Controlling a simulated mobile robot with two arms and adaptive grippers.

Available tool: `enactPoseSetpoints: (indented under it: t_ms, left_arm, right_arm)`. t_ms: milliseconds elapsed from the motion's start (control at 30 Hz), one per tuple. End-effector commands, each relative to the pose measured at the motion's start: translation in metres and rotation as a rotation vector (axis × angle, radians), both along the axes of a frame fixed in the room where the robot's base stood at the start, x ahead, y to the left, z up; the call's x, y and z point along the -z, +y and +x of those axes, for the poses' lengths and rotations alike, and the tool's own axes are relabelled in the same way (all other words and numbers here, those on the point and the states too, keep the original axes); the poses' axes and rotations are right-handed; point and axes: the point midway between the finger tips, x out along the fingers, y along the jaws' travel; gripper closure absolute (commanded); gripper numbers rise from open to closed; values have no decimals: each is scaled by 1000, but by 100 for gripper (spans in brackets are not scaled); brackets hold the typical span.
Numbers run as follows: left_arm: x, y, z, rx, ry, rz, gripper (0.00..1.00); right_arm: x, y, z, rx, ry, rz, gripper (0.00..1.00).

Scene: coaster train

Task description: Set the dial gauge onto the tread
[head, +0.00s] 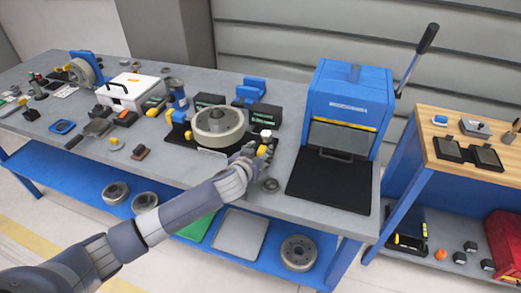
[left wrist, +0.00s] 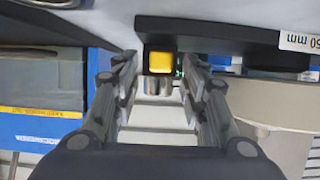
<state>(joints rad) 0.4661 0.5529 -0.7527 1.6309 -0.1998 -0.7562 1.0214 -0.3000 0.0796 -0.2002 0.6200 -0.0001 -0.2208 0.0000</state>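A pale grey wheel with a broad round tread (head: 219,128) lies on a black base on the workbench; its rim also shows at the right of the left wrist view (left wrist: 255,105). My left gripper (head: 258,151) is at the right front of this wheel. In the left wrist view, its fingers (left wrist: 158,68) are apart, with a small yellow block (left wrist: 160,62) in line with the gap and clear space on both sides. The block is beside a dark plate with a "50 mm" label. I cannot make out a dial face, so which part is the dial gauge is unclear. My right gripper is not in view.
A blue press (head: 349,95) with a black front plate stands close to the right of the gripper. A white case (head: 126,91) and several small tools lie to the left. A small grey ring (head: 270,185) lies near the bench's front edge.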

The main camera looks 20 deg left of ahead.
Motion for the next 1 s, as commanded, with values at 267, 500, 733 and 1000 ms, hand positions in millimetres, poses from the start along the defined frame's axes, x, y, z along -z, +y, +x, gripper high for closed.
enactPoseSetpoints:
  t_ms: [267,500,733,1000]
  left_arm:
    - [6,-1,14,0,0,1,60]
    - [6,-1,15,0,0,1,60]
    - [6,-1,15,0,0,1,100]
    - [7,13,15,-4,3,2,100]
  right_arm:
    - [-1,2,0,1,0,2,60]
    - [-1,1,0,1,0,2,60]
    - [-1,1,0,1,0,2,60]
    - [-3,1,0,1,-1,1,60]
